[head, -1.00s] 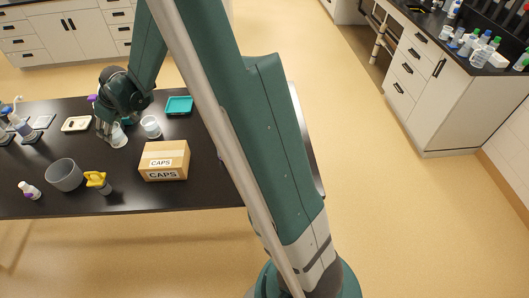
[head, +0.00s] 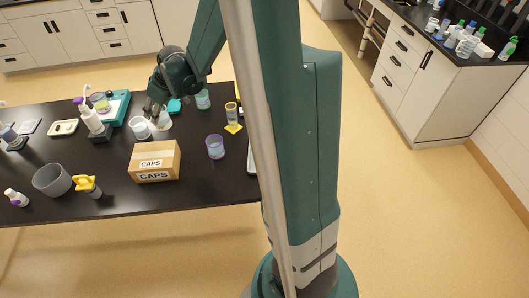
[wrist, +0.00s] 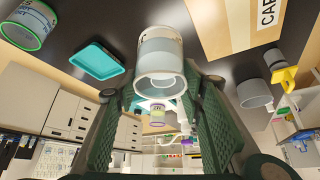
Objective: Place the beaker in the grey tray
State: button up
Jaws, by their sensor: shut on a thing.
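My gripper (head: 155,112) is shut on a clear beaker (head: 164,123) and holds it over the far part of the black table. In the wrist view the beaker (wrist: 162,80) sits between the two green fingers (wrist: 165,115), its round mouth facing the camera. A narrow pale grey edge, perhaps of the grey tray (head: 250,158), shows at the table's right end. My arm hides most of it, so I cannot tell what it holds.
A cardboard CAPS box (head: 155,160) stands in front of my gripper. A small teal tray (head: 174,106) and a teal-rimmed beaker (head: 203,100) are to the right. A purple-rimmed beaker (head: 215,147) and a yellow-based cylinder (head: 232,114) stand further right. A grey bowl (head: 52,180) is front left.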

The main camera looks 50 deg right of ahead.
jog(key=s+d+m+h, duration=0.1)
jog(key=s+d+m, duration=0.1)
jog(key=s+d, duration=1.4)
jog(key=s+d+m+b, duration=0.1)
jog(key=s, duration=0.9)
jog(key=s+d+m+h, duration=0.1)
jog(key=s+d, duration=0.1)
jog(key=s, duration=0.9)
jog(key=shift+d+f+b, duration=0.25)
jog(key=shift+f+b, duration=0.1)
jog(key=shift+f, duration=0.1)
jog(key=shift+f, duration=0.1)
jog(key=shift+f+b, duration=0.65)
jog(key=shift+f, duration=2.2)
jog(key=shift+f, duration=0.1)
jog(key=shift+f+b, duration=0.55)
jog(key=shift+f, duration=1.45)
jog(key=shift+f, duration=0.2)
